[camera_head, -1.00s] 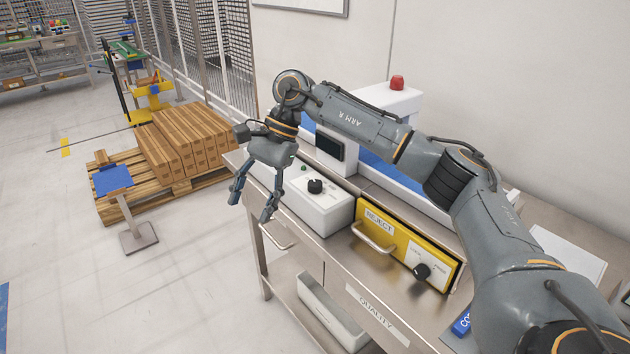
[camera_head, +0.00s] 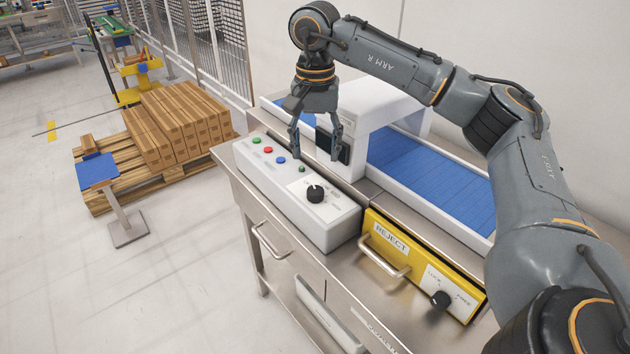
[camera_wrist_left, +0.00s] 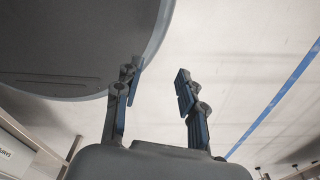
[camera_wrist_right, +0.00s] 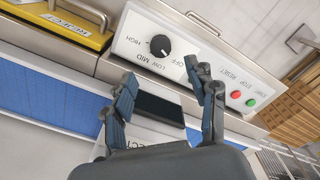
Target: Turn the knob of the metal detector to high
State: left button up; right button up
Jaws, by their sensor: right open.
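The metal detector's white control box (camera_head: 330,232) sits on the steel bench. Its black knob (camera_head: 315,194) is on a white label plate; it also shows in the right wrist view (camera_wrist_right: 160,46), beside the words OFF, LOW, MID and HIGH. I cannot tell surely which word it points to. My right gripper (camera_head: 314,157) is open and empty, above and behind the knob, fingers pointing down and not touching it. In the right wrist view the gripper (camera_wrist_right: 165,92) has the knob beyond its fingertips. My left gripper (camera_wrist_left: 156,82) is open and empty, seen only in the left wrist view.
Green, red and blue buttons (camera_head: 268,150) line the box's left part. Behind stands the white detector arch (camera_head: 380,103) over a blue conveyor belt (camera_head: 425,180). A yellow REJECT drawer (camera_head: 405,255) with another black knob (camera_head: 440,299) is at right. Boxes on a pallet (camera_head: 180,120) stand left.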

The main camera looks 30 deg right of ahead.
send_over(315, 190)
notch_tip(315, 190, down, 6)
jog(key=shift+d+f+p, duration=0.1)
jog(key=shift+p, duration=0.25)
notch_tip(315, 190, down, 4)
jog(key=shift+r, duration=0.2)
jog(key=shift+f, duration=0.2)
jog(key=shift+c, duration=0.2)
jog(key=c, duration=0.4)
pick_arm(q)
jog(key=shift+d+r, duration=0.3)
jog(key=shift+r, duration=0.35)
pick_arm(e)
jog(key=c, duration=0.7)
